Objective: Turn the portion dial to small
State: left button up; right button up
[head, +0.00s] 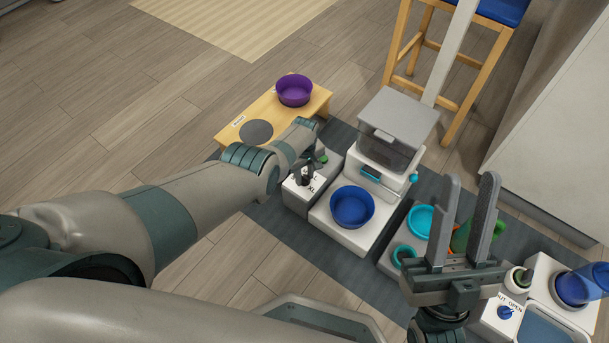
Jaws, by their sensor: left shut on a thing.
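The portion dial (307,179) is a small dark knob on top of a white box (296,197), left of the feeder. Printed letters show around it, with "XL" readable at its lower right; the other marks are partly covered. My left gripper (305,171) reaches in from the left and is shut on the dial from above. The fingers and wrist hide most of the knob, so I cannot tell which mark it points at. My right gripper (469,182) is open and empty, raised over the right part of the mat.
The feeder (398,118) with a blue bowl (352,206) stands right beside the dial box on a dark mat (283,224). A wooden stand (213,139) with a purple bowl (294,90) is behind. Teal cups (419,221) and a white unit with a blue knob (505,312) are at right.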

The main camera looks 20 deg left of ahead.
pick_arm(q)
jog(key=n, duration=0.3)
jog(key=shift+s+f, duration=0.1)
jog(key=shift+n, duration=0.3)
dwell(0.3)
jog(key=o, duration=1)
jog(key=shift+o, duration=0.2)
